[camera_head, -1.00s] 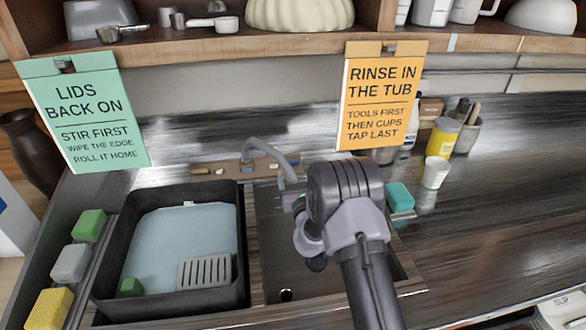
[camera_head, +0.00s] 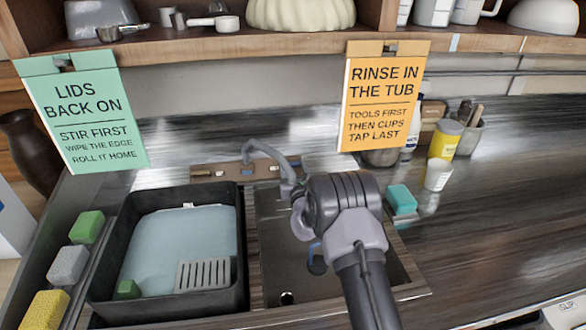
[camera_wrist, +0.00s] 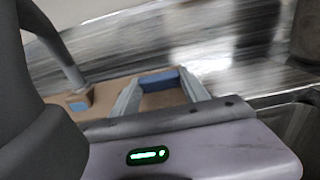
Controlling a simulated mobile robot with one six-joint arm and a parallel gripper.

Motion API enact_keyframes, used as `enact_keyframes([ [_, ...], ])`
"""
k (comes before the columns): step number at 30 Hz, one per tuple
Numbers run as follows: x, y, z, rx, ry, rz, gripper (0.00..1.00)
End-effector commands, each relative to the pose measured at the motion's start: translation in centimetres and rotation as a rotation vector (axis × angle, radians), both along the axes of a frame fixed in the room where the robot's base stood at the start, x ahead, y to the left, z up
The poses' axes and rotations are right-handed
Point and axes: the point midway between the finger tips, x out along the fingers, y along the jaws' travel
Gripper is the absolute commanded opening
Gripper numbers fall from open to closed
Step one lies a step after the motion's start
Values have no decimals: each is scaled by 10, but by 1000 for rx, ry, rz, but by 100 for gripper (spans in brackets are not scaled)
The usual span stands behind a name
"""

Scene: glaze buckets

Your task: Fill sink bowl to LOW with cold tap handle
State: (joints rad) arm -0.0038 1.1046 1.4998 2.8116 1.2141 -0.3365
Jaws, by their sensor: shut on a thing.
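In the wrist view my gripper (camera_wrist: 160,90) has its two pale fingers on either side of a blue-topped tap handle (camera_wrist: 158,78), shut on it. In the head view my own wrist hides the fingertips and this handle. The curved grey spout (camera_head: 262,146) rises from the brown tap base (camera_head: 232,171) behind the sink. The sink bowl (camera_head: 275,240) is a dark basin, partly covered by my arm. Its drain (camera_head: 287,298) shows at the front left. I see no clear water level or LOW mark in it, and cannot tell whether water runs.
A black tub (camera_head: 243,270) with pale blue liquid and a grey grate stands left of the bowl. Sponges lie along its left side. A teal sponge (camera_head: 401,199) and a white cup (camera_head: 438,174) stand right of the tap. Signs hang from the shelf (camera_head: 240,48) above.

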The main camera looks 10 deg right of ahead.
Motion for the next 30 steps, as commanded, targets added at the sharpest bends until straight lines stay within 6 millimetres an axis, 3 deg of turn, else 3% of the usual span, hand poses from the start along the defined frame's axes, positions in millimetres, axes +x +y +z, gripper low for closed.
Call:
enact_keyframes([
  [11, 0, -3, 0, -60, -1, 78, 12],
  [30, 3, -11, 1, -383, -2, 511, 12],
])
